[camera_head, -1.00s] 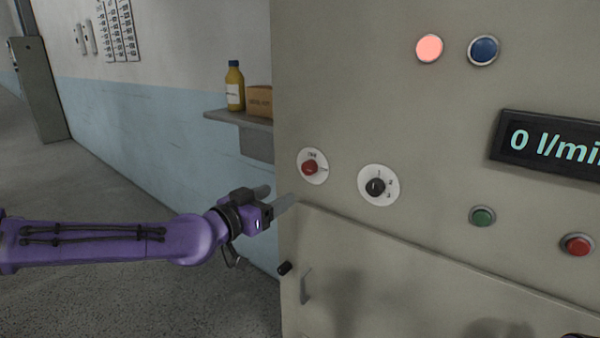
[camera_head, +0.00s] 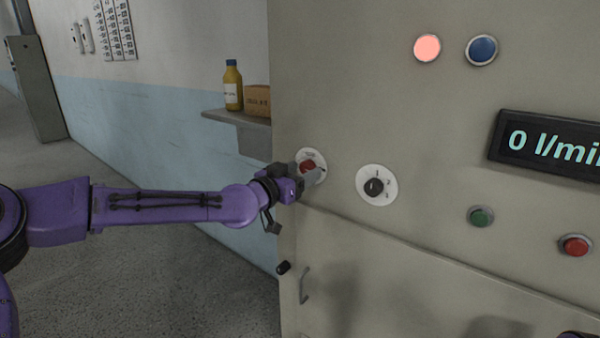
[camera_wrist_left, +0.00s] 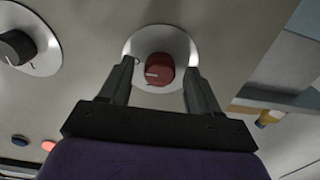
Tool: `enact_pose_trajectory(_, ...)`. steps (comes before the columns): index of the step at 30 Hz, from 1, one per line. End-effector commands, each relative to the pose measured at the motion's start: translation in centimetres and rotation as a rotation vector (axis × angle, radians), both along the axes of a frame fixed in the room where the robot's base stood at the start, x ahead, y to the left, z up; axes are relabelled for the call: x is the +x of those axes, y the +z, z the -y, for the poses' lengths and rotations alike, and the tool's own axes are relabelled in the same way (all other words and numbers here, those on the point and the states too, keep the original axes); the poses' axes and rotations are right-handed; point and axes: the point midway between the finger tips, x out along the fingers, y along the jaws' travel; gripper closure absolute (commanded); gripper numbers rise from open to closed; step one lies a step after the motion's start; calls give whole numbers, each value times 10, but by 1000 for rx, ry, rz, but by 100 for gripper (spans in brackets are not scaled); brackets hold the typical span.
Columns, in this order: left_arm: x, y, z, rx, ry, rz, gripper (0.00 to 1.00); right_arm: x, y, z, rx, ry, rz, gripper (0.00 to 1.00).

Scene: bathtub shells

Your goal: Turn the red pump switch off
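The red pump switch (camera_head: 307,167) is a red knob on a round white plate on the cabinet front, partly covered by my gripper in the head view. In the left wrist view the red knob (camera_wrist_left: 159,69) sits between the two fingertips, with a pale mark on its face. My left gripper (camera_wrist_left: 160,80) is open, one finger on each side of the knob, with gaps visible. In the head view the left gripper (camera_head: 305,172) is at the switch plate. Whether the fingers touch the panel cannot be told. My right gripper is not in view.
A black selector knob (camera_head: 375,187) on a white plate is right of the switch. A lit pink lamp (camera_head: 427,48), blue button (camera_head: 481,50), green button (camera_head: 481,216), red button (camera_head: 575,245) and display (camera_head: 545,145) reading 0 l/min are further right. A shelf (camera_head: 236,118) holds a bottle (camera_head: 233,86).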

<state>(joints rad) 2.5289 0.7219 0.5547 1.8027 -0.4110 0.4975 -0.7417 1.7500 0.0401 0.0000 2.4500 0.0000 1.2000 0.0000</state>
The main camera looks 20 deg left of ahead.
Motion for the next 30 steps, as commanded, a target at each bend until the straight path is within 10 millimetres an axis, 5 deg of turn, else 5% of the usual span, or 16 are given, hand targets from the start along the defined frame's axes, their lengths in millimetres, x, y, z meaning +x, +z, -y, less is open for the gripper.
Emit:
enact_pose_trajectory(1, 0, 0, 0, 0, 0, 0, 53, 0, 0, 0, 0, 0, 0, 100)
enact_pose_trajectory(5, 0, 0, 0, 0, 0, 0, 93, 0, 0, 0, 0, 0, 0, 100)
enact_pose_trajectory(17, 0, -1, 0, -57, 1, -21, 93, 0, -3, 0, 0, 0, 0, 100)
enact_pose_trajectory(30, -1, -2, 1, -388, 0, -141, 93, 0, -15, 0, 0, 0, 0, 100)
